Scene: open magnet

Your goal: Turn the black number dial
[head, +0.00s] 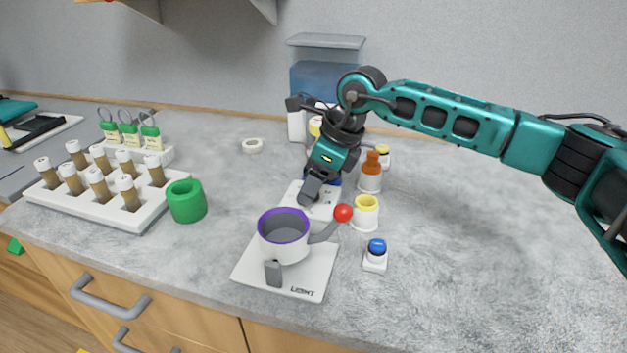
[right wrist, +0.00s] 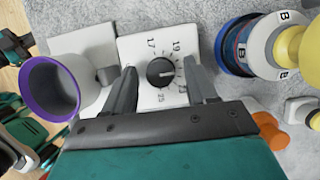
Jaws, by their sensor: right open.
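The black number dial (right wrist: 160,72) sits on a white plate (right wrist: 137,47) printed with numbers such as 17, 19 and 25, seen in the right wrist view. My right gripper (right wrist: 163,84) is open, its two dark fingers on either side of the dial and apart from it in the picture. How high the fingertips are above the plate is hard to tell. In the head view my right gripper (head: 310,188) points down over the white plate (head: 325,207), and it hides the dial there.
A white cup with a purple rim (head: 283,235) and a red-knobbed lever (head: 343,213) stand in front of the dial plate. Bottles (head: 370,172) and a yellow-ringed jar (head: 365,213) stand close on its right. A vial rack (head: 100,195) and green cup (head: 186,200) are left. The right counter is clear.

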